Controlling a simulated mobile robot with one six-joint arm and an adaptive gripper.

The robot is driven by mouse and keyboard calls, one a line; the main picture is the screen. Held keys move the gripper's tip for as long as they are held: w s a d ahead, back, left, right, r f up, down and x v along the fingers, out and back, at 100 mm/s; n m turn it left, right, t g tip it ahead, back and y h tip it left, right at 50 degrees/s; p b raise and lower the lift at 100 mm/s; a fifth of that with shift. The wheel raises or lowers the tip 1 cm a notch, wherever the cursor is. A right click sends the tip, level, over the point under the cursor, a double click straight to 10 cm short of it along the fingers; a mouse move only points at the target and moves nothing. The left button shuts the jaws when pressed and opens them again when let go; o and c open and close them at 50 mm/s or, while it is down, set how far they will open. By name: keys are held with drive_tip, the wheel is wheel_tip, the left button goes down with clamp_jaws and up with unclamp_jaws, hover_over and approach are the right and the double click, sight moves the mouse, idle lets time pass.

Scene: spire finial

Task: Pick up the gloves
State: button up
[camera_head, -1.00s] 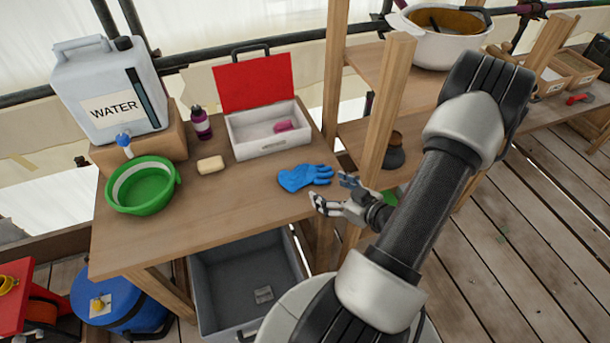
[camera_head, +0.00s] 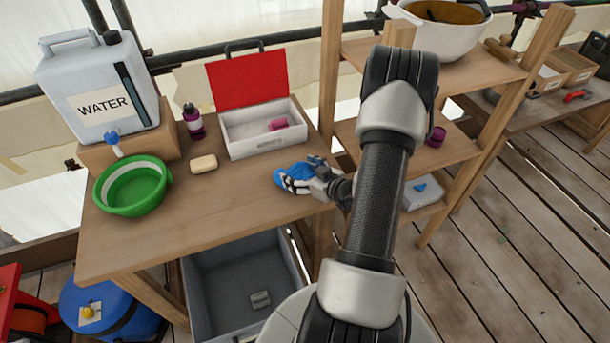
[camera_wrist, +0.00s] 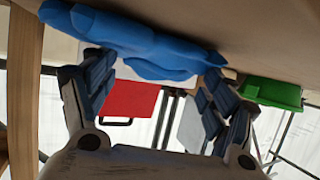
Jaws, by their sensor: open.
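The blue gloves (camera_head: 291,177) lie on the wooden table, in front of the white box with the red lid. My gripper (camera_head: 300,176) is at the gloves, and its fingers partly hide them in the head view. In the wrist view the gloves (camera_wrist: 135,43) stretch across the top of the picture, spanning the gap between the two open fingers (camera_wrist: 150,92). The fingertips are close to the gloves; I cannot tell whether they touch. The jaws are apart.
The white box (camera_head: 265,142) with a raised red lid stands behind the gloves. A soap bar (camera_head: 204,163), green bowl (camera_head: 133,186), purple bottle (camera_head: 193,122) and water canister (camera_head: 100,85) are to the left. A wooden shelf post (camera_head: 330,75) rises right of the box.

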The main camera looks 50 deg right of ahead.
drive_tip(key=c, duration=1.1)
drive_tip(key=shift+o, duration=0.2)
drive_tip(key=shift+r, duration=0.1)
